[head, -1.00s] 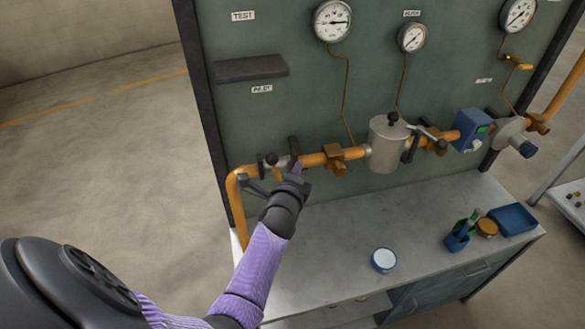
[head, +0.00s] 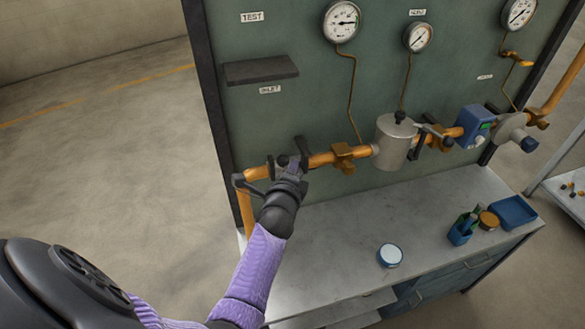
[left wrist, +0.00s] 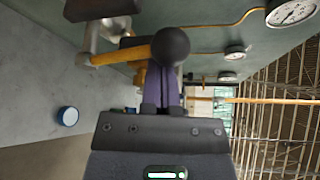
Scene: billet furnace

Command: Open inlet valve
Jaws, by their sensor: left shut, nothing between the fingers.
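The inlet valve sits at the left end of the orange pipe (head: 320,159), below the INLET label (head: 270,89). Its black knob (head: 283,160) shows just left of my left gripper (head: 294,168). The gripper is shut and empty, with its purple fingers close against the valve. In the left wrist view a black ball (left wrist: 170,46) stands right in front of the shut fingers (left wrist: 162,95) and hides their tips. I cannot tell whether they touch it. The hand partly hides the valve, so its lever angle is unclear. My right gripper is not in view.
The pipe runs along a green panel past a grey canister (head: 396,145) and a blue box (head: 475,127). A dark shelf (head: 260,71) juts out above the valve. The bench (head: 345,235) holds a round blue-and-white tin (head: 390,255) and a blue tray (head: 513,216). Its middle is mostly clear.

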